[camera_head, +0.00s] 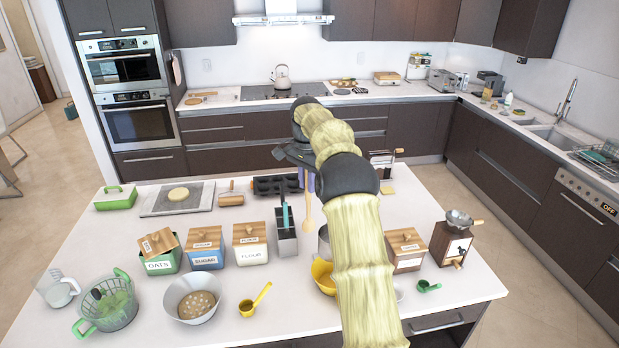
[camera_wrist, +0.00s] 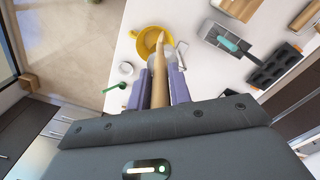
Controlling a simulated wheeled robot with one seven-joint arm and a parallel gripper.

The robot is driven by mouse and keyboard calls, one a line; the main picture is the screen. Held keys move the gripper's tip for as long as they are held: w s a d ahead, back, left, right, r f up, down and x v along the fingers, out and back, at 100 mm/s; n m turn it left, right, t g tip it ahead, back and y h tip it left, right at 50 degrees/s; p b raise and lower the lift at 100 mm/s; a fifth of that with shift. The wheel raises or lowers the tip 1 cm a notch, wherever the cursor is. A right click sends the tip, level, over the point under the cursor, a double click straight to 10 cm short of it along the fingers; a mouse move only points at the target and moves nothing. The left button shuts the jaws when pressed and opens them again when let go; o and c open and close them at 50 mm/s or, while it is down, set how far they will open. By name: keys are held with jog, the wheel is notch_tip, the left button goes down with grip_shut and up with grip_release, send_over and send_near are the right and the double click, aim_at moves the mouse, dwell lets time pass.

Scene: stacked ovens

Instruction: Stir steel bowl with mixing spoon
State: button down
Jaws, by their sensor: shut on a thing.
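My gripper (camera_head: 306,182) is shut on the wooden mixing spoon (camera_head: 308,213). The spoon hangs down above the island, and its shaft also shows between the purple fingers in the wrist view (camera_wrist: 160,80). A silver-grey bowl (camera_head: 193,300) with pale, lumpy contents stands at the front left of the island; it looks like the steel bowl. The spoon is up and to the right of it in the head view, apart from it. A metal vessel (camera_head: 323,243) beside my arm is mostly hidden, so I cannot tell what it is.
A yellow bowl (camera_head: 322,277) is partly behind my arm. A utensil holder (camera_head: 286,240), flour box (camera_head: 250,243), sugar box (camera_head: 206,247) and oats box (camera_head: 160,252) stand in a row. A yellow scoop (camera_head: 255,300) and a green strainer basket (camera_head: 107,304) flank the silver-grey bowl.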

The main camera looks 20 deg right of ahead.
jog(key=s+a+f+n+b, duration=0.4)
jog(key=s+f, duration=0.5)
jog(key=f, duration=0.4)
jog(key=s+a+f+n+b, duration=0.5)
jog(key=s+a+f, duration=0.4)
jog(key=f, duration=0.5)
jog(key=shift+s+b, duration=0.35)
jog(key=shift+s, duration=0.2)
